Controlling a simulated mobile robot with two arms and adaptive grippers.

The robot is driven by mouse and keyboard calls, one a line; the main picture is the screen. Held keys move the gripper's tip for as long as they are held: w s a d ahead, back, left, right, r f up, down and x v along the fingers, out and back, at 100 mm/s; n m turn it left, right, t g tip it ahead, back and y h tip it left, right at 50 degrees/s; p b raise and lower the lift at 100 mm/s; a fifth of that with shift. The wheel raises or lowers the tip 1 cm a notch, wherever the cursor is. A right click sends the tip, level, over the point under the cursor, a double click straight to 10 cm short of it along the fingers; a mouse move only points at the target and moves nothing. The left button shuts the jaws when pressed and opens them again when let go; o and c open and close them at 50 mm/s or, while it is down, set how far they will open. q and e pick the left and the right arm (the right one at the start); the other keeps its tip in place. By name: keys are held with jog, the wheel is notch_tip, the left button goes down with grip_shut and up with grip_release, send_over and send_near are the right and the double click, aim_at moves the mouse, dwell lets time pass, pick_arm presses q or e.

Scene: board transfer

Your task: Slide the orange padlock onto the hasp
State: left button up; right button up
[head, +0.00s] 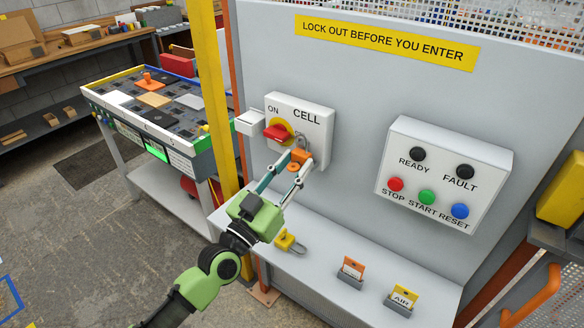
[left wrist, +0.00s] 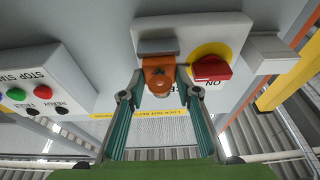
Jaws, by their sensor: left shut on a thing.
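The orange padlock (head: 300,156) is at the lower right of the white CELL switch box (head: 316,104), its grey shackle up. My left gripper (head: 294,169) is shut on it, a finger on each side. In the left wrist view the padlock (left wrist: 158,76) sits between the fingertips (left wrist: 157,88), in front of a grey metal piece (left wrist: 158,46) on the box, probably the hasp. I cannot tell whether the shackle is through the hasp. The red switch handle (head: 277,132) on its yellow disc is beside the padlock. My right gripper is out of view.
A yellow padlock (head: 285,240), an orange tag holder (head: 351,271) and a yellow AIR tag (head: 402,298) are on the grey ledge (head: 325,262) below. A button box (head: 445,170) is to the right. A yellow post (head: 212,110) stands left of the panel.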

pick_arm(q)
jog(key=shift+w+d, duration=0.45)
jog(key=shift+w, duration=0.15)
jog(key=o, duration=1.2)
jog(key=v, duration=1.2)
